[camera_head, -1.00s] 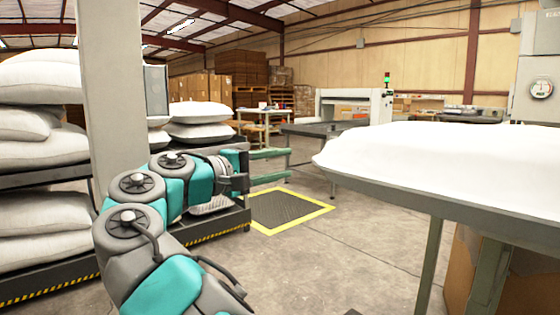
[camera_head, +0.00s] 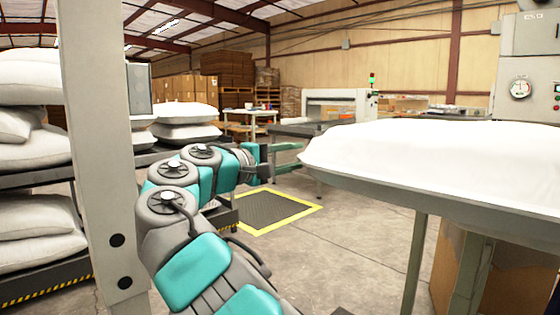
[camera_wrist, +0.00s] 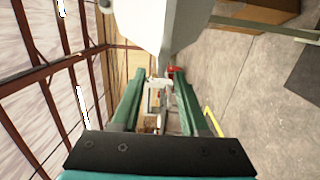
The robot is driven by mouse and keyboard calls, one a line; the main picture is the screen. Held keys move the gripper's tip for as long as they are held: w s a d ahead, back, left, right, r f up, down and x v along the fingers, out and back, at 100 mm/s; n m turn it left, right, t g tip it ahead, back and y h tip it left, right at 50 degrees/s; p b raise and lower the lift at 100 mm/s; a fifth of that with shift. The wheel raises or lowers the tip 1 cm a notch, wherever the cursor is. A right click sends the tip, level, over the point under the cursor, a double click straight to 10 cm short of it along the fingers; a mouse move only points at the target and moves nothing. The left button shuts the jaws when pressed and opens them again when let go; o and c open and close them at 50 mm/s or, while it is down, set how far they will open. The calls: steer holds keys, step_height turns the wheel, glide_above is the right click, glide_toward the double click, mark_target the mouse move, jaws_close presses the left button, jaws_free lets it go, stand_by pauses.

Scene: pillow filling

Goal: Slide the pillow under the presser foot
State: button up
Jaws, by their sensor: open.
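A plump white pillow (camera_head: 420,150) lies on a grey table (camera_head: 400,192) at the right of the head view. Its left end hangs slightly past the table's left corner. My gripper (camera_head: 290,157) is open and empty, just left of that end, with its green fingers pointing right. In the wrist view my two green fingers (camera_wrist: 162,95) stand apart with nothing gripped between them. The pillow's white surface (camera_wrist: 150,18) fills the top middle there, beyond the fingers. I cannot make out a presser foot in either view.
A grey machine with a dial (camera_head: 519,88) stands behind the pillow at right. A grey post (camera_head: 95,150) rises close at left, near my arm. Racks of white pillows (camera_head: 30,150) stand beyond it. A yellow-edged mat (camera_head: 275,210) lies on clear floor.

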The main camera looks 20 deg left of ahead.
steer(key=shift+w, duration=0.1)
jaws_close()
stand_by(0.3)
stand_by(1.1)
